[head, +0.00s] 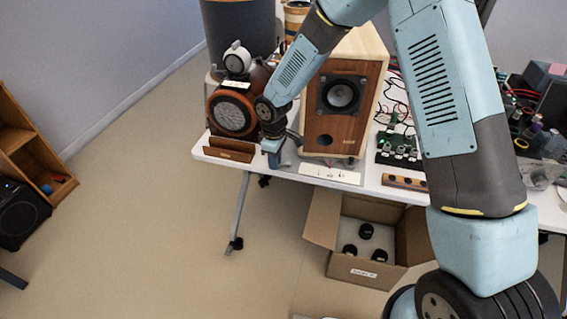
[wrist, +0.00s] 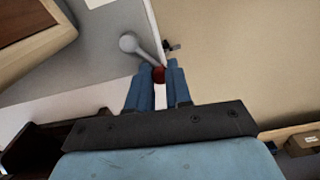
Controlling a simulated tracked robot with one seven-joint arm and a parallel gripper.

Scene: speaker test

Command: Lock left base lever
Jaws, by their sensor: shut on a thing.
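A wooden speaker (head: 318,128) with a black driver stands upright on a grey base plate (head: 347,176) at the table's front edge. In the wrist view, the speaker's wooden corner (wrist: 30,45) shows at the upper left, with the grey plate (wrist: 98,42) beside it. A grey lever (wrist: 129,43) with a round pivot sits on the plate and ends in a red tip (wrist: 159,75). My gripper (wrist: 159,80) is shut on this red tip. In the head view, my gripper (head: 272,155) is left of the speaker; the lever cannot be made out there.
The white table (head: 390,190) carries a round-fronted brown speaker (head: 231,116) at left, a black knobbed panel (head: 400,150) and loose wires at right. An open cardboard box (head: 350,268) with black round things stands below.

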